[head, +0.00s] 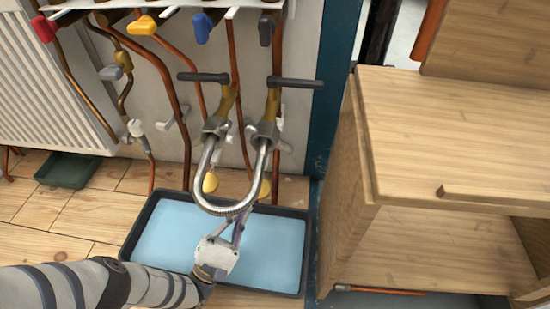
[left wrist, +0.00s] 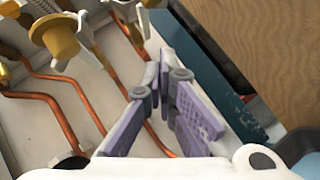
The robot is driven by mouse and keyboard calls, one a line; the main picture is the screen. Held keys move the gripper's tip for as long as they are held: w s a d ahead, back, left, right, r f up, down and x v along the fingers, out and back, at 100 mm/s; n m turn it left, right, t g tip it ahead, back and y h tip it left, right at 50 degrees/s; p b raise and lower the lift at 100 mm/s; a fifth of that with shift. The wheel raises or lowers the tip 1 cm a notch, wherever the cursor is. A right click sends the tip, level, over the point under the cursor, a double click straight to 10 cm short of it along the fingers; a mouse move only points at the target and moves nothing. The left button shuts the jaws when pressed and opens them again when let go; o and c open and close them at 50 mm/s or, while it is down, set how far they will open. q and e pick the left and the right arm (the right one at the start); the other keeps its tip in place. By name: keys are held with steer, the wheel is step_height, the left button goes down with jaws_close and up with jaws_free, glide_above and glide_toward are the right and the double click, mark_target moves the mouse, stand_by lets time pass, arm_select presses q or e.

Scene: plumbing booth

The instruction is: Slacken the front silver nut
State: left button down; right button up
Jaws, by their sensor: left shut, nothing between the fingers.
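Two brass valves with dark lever handles stand side by side in the head view. Each ends in a silver nut, one on the left (head: 215,128) and one on the right (head: 264,132). A curved silver hose (head: 228,209) joins them from below. I cannot tell from the picture which nut is the front one. My left gripper (head: 240,222) is shut and empty, low beside the hose's bend and above the tray. Its purple-padded fingers meet near the tips in the left wrist view (left wrist: 163,65). My right gripper is not in view.
A dark tray with a blue inside (head: 165,242) lies on the floor under the hose. A wooden cabinet (head: 450,150) stands close on the right. Copper pipes (head: 172,110) run down the wall, with a white radiator (head: 40,90) at left.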

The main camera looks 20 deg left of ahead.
arm_select(q)
steer(key=s+d+r+x, duration=0.1)
steer(key=r+x, duration=0.1)
steer(key=x, duration=1)
steer(key=shift+d+p, duration=0.4)
steer(key=shift+p, duration=0.05)
steer(key=shift+d+r, duration=0.1)
steer(key=shift+r, duration=0.05)
